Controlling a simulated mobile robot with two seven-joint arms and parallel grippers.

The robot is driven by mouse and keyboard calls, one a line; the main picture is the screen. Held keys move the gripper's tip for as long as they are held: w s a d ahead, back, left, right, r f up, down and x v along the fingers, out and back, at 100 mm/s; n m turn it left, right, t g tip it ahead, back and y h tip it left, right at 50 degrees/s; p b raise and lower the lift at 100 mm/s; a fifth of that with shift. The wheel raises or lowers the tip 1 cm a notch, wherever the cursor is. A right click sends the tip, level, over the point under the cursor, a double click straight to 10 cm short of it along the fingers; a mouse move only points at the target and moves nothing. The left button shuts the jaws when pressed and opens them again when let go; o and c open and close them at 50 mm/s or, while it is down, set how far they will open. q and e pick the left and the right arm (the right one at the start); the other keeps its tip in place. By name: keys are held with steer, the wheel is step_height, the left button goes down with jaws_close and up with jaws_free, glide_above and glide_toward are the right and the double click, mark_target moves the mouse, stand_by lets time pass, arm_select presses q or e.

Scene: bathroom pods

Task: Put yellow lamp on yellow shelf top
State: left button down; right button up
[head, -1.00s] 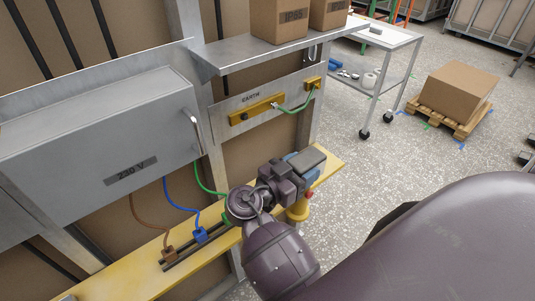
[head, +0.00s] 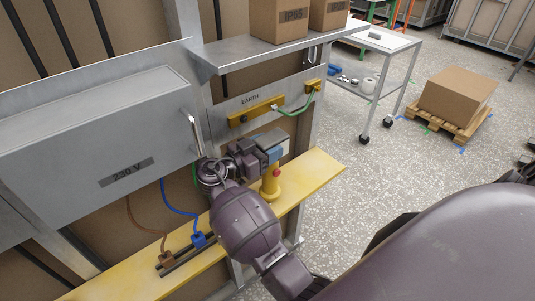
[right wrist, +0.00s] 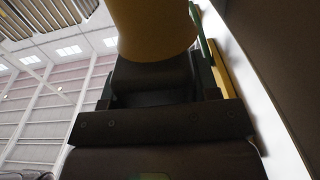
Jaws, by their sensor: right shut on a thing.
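The yellow lamp (head: 270,188) has a cylindrical body with a red button on its side. My right gripper (head: 272,150) is shut on its upper part, which the gripper hides. The lamp is upright over the right part of the yellow shelf top (head: 318,172). I cannot tell whether its base touches the shelf. In the right wrist view the lamp's yellow body (right wrist: 155,25) shows large at the top, against the dark gripper. My left gripper is not in view.
A grey 230 V box (head: 95,140) with a handle is left of my gripper. Brown and blue plugs (head: 199,240) sit in a dark rail on the shelf. The yellow earth bar (head: 256,111) is behind, under a grey shelf (head: 285,50) with cartons.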

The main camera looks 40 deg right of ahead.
mark_target(270, 167)
step_height(270, 167, down, 2)
steer(key=shift+f+b, duration=0.15)
steer(key=shift+b, duration=0.2)
steer(key=o, duration=1.4)
steer(key=shift+o, duration=0.2)
